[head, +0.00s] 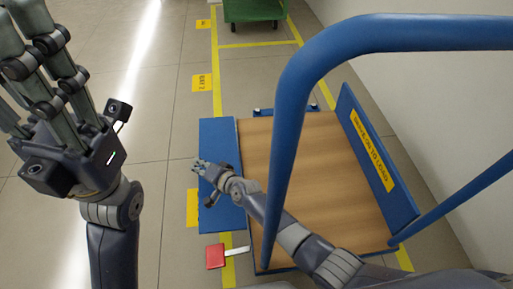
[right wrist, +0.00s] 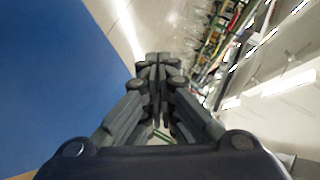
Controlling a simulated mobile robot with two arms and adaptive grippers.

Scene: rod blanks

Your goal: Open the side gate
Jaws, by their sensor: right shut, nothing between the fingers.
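The trolley has a wooden deck (head: 300,170) and a blue push handle (head: 285,125). A blue side gate on its left (head: 220,135) appears folded outward and down, level with or below the deck edge. The opposite side gate (head: 352,108) stands upright with a yellow label. My right gripper (head: 200,165) is at the outer part of the left gate, shut and empty. In the right wrist view its fingers (right wrist: 158,62) are together, with a large blue panel (right wrist: 50,80) beside them. My left gripper (head: 35,45) is raised at the upper left, away from the trolley; its fingertips are cut off.
A red tab with a white arm (head: 215,256) sticks out near the trolley's near left corner. A green cart (head: 253,9) stands at the far end. Yellow floor lines (head: 215,80) and bay labels run along the left. A pale wall (head: 430,90) closes the right side. Tiled floor at left is clear.

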